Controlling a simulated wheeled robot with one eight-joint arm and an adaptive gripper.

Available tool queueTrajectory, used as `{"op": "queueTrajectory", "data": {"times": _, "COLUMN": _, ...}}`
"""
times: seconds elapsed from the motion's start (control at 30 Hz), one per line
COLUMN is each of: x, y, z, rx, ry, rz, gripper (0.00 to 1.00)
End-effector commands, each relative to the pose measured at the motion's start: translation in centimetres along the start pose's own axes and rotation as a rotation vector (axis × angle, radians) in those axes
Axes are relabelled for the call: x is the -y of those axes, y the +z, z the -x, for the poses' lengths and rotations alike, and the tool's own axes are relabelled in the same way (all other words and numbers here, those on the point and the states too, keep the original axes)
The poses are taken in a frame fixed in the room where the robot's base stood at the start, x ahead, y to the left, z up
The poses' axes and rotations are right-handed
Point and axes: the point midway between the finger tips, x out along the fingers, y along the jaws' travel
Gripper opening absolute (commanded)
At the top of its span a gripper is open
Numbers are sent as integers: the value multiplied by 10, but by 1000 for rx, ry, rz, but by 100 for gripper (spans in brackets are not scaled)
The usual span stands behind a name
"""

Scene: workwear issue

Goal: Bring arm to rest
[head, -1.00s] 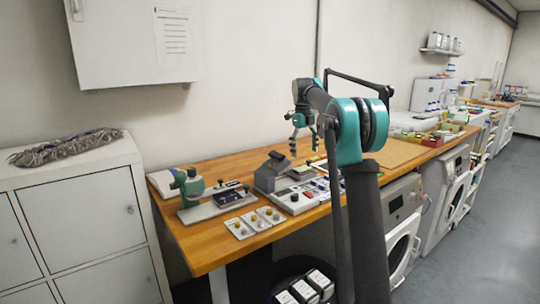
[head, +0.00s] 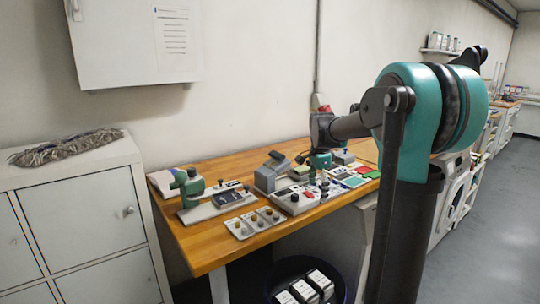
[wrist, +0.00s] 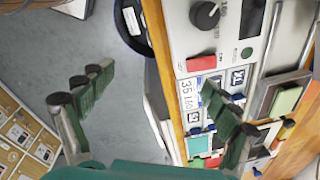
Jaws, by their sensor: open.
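My gripper (head: 320,170) shows small in the head view, low over the wooden bench at the right side of the grey device with the knob. In the wrist view my gripper (wrist: 160,98) has its two green fingers wide apart with nothing between them. The left finger is over the floor and the right finger is over the device panel. My teal arm joint fills the right of the head view and hides part of the bench behind it.
The bench (head: 222,254) carries a green press-like tool (head: 188,184), small trays (head: 254,222) and the knobbed device (head: 294,200). A dark round bin (head: 345,282) with white boxes stands below. A white cabinet (head: 90,215) is at left. The floor (head: 500,225) at right is clear.

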Motion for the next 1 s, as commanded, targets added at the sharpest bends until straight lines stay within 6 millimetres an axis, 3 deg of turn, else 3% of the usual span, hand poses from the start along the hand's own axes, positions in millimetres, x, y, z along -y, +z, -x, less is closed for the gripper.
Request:
{"op": "queueTrajectory", "data": {"times": 0.03, "x": -25, "y": 2, "z": -10, "rx": -1, "ry": -19, "rz": 98, "gripper": 89}}
{"op": "queueTrajectory", "data": {"times": 0.4, "x": -197, "y": 25, "z": -95, "rx": -91, "ry": -158, "rz": 918, "gripper": 89}}
{"op": "queueTrajectory", "data": {"times": 0.6, "x": -267, "y": 38, "z": -132, "rx": -164, "ry": -193, "rz": 1238, "gripper": 89}}
{"op": "queueTrajectory", "data": {"times": 0.73, "x": -288, "y": 42, "z": -143, "rx": -189, "ry": -201, "rz": 1337, "gripper": 89}}
{"op": "queueTrajectory", "data": {"times": 1.0, "x": -292, "y": 42, "z": -145, "rx": -196, "ry": -202, "rz": 1365, "gripper": 89}}
